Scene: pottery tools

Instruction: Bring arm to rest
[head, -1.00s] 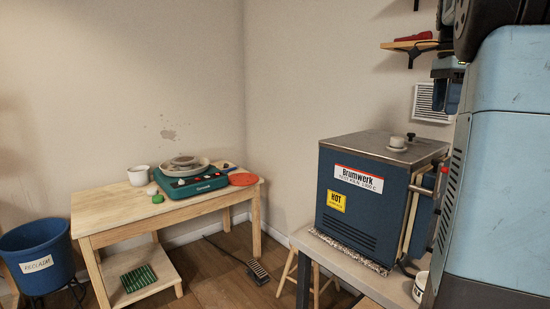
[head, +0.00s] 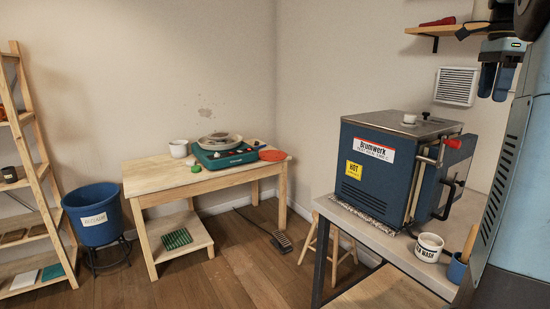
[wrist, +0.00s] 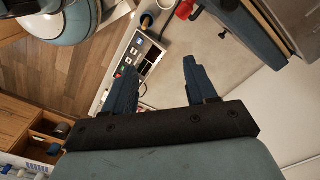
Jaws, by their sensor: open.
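My gripper (wrist: 159,64) is open in the wrist view, its two blue fingers well apart with nothing held between them. In the head view my gripper (head: 495,90) hangs at the upper right, fingers pointing down, in front of the wall near the vent. It appears clear of the kiln (head: 385,180). Part of my arm fills the right edge of the head view and hides what lies behind it.
The kiln stands on a grey bench with a white mug (head: 429,247) and a blue cup (head: 457,269) near my arm. A wall shelf (head: 455,32) is close to the gripper.

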